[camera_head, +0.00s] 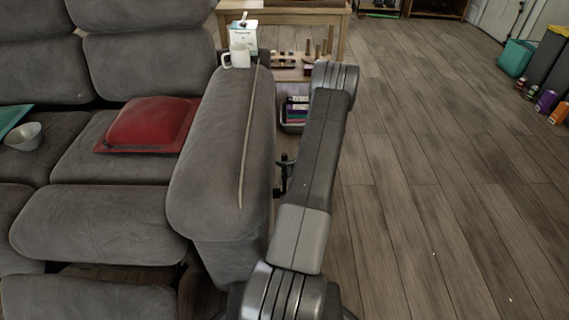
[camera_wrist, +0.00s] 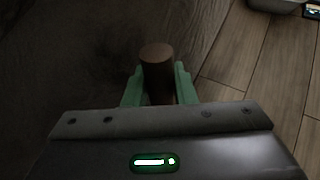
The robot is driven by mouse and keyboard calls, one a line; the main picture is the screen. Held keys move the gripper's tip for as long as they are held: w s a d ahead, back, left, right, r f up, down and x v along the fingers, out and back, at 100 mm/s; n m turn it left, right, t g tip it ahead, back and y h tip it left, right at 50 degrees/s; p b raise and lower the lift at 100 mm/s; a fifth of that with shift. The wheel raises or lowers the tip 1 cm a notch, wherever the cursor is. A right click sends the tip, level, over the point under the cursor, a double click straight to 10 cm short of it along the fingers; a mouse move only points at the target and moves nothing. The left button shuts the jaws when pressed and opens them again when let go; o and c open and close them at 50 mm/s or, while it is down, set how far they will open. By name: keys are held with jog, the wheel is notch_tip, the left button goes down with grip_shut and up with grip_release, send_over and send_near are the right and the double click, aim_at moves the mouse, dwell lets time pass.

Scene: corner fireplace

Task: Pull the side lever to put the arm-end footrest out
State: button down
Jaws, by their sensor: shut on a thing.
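The grey recliner sofa (camera_head: 90,225) fills the left of the head view. Its padded arm (camera_head: 215,190) runs away from me, just left of my own arm. In the wrist view, the brown round-ended side lever (camera_wrist: 157,55) stands out beside dark upholstery. The green fingers of my gripper (camera_wrist: 158,78) are on either side of the lever and shut on it. The lever's lower part is hidden between the fingers. In the head view, a grey padded footrest panel (camera_head: 85,300) shows at the lower left, with a dark gap behind it.
A white mug (camera_head: 237,56) and a small box (camera_head: 243,35) stand by the far end of the sofa arm. A red cushion (camera_head: 150,125) and a bowl (camera_head: 24,137) lie on the seats. A wooden table (camera_head: 285,15) is behind.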

jog(key=c, duration=1.5)
grip_release()
jog(key=p+v, duration=0.2)
jog(key=v, duration=1.2)
jog(key=shift+w+p, duration=0.1)
jog(key=shift+p, duration=0.2)
jog(key=shift+f, duration=0.1)
